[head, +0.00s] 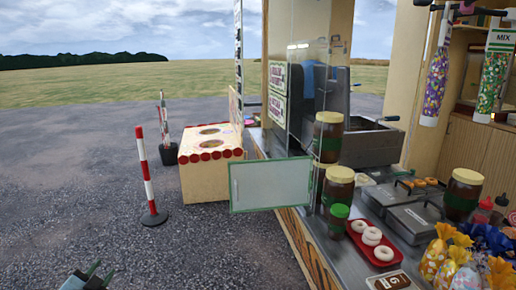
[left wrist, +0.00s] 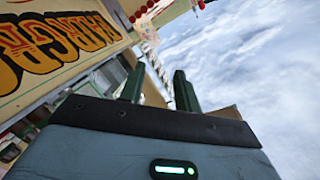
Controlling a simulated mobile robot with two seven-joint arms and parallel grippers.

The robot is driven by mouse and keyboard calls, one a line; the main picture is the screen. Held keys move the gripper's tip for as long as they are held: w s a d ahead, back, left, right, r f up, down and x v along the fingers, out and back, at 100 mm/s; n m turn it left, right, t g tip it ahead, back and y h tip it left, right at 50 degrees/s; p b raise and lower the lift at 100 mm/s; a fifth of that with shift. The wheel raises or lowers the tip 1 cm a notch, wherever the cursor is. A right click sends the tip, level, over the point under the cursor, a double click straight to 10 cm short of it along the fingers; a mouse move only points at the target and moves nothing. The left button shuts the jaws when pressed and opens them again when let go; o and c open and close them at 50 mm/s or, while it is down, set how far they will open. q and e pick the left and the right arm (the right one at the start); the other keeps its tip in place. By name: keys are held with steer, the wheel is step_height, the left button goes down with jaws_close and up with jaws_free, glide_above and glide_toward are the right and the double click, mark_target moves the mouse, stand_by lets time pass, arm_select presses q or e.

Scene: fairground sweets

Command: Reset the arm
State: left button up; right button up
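My left gripper (head: 100,272) shows at the bottom left edge of the head view, low over the gravel and well left of the stall. Its two dark green fingers stand apart with nothing between them. In the left wrist view the gripper (left wrist: 160,84) points up past the stall's lettered board toward the sky, open and empty. Most of the left arm is out of the head view. My right gripper is in neither view.
The stall counter (head: 262,150) fills the right side, with jars, a red tray (head: 361,243) of doughnuts and wrapped sweets. A white panel (head: 270,184) juts from its front. A striped post (head: 146,180) and a game box (head: 205,180) stand left. Gravel between is clear.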

arm_select(q)
steer(key=s+d+f+m+g+h, duration=0.1)
steer(key=s+d+f+g, duration=0.1)
steer(key=s+d+f, duration=0.4)
steer(key=s+d+f+g+h, duration=0.2)
steer(key=s+f, duration=0.7)
steer(key=s, duration=0.1)
steer(key=s+d+f+g+h, duration=0.1)
steer(key=s+d+f, duration=0.15)
steer(key=s, duration=0.55)
steer(key=s+d+f+g, duration=0.2)
steer(key=s+d, duration=0.1)
steer(key=s, duration=0.4)
steer(key=s+d+f+g+h, duration=0.1)
steer(key=s+d+f, duration=0.15)
steer(key=s, duration=0.55)
steer(key=d+r+n+p, duration=0.1)
steer(key=d+n, duration=0.4)
steer(key=d, duration=0.7)
steer(key=shift+w+d+r+t, duration=0.15)
steer(key=shift+w+r+t, duration=0.25)
steer(key=shift+r, duration=0.1)
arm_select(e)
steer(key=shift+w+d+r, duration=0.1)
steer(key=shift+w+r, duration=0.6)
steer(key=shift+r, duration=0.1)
arm_select(q)
steer(key=shift+s, duration=0.1)
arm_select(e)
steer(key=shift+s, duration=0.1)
